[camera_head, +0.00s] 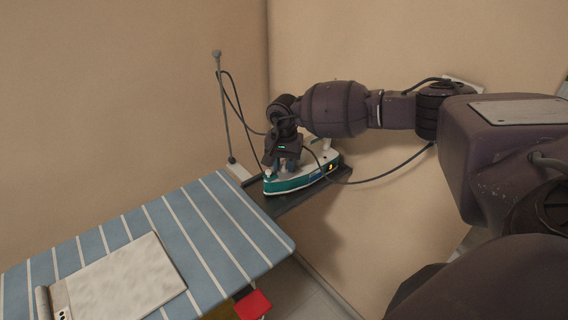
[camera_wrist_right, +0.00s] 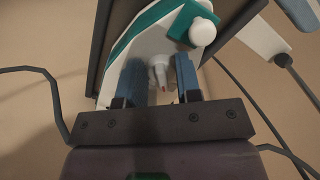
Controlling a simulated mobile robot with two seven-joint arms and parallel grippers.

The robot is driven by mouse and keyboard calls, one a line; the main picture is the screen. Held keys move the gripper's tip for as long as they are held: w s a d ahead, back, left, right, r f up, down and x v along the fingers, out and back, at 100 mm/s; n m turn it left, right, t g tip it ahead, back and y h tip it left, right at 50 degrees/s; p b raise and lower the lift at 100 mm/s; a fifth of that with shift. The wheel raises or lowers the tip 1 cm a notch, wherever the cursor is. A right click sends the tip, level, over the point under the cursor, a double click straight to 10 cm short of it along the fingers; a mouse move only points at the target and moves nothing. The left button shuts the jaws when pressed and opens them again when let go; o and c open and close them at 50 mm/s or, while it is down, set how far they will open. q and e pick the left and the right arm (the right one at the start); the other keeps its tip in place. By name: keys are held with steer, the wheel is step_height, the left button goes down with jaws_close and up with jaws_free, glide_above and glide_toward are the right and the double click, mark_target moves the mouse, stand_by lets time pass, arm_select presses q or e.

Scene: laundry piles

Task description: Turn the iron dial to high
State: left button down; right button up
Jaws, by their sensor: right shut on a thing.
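The iron (camera_head: 300,178) is white and teal and sits on a dark rest at the far end of the ironing board. In the right wrist view its white body (camera_wrist_right: 152,44) lies ahead of the fingers. The dial (camera_wrist_right: 160,74) is a small white knob with a red mark, which points toward the bottom of that view. My right gripper (camera_head: 284,167) reaches down onto the iron's top. Its two blue fingers (camera_wrist_right: 160,84) are shut on the dial, one on each side. The dial is too small to make out in the head view. My left gripper is not in view.
The dark iron rest (camera_head: 333,184) juts from the blue striped ironing board (camera_head: 205,222). A pale folded item (camera_head: 122,278) lies on the board. A thin pole (camera_head: 227,115) with a cord stands behind the iron. Walls are close behind. A red item (camera_head: 252,304) is below the board's edge.

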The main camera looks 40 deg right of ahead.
steer(key=shift+w+m, duration=0.1)
steer(key=shift+m, duration=1)
steer(key=m, duration=0.3)
steer(key=shift+w+a+m, duration=0.15)
steer(key=shift+w+m, duration=0.05)
steer(key=shift+m, duration=0.1)
steer(key=m, duration=0.6)
steer(key=shift+w, duration=0.3)
steer(key=m, duration=0.2)
steer(key=shift+w+m+p, duration=0.1)
steer(key=shift+m+p, duration=0.2)
steer(key=shift+m, duration=0.3)
steer(key=o, duration=0.9)
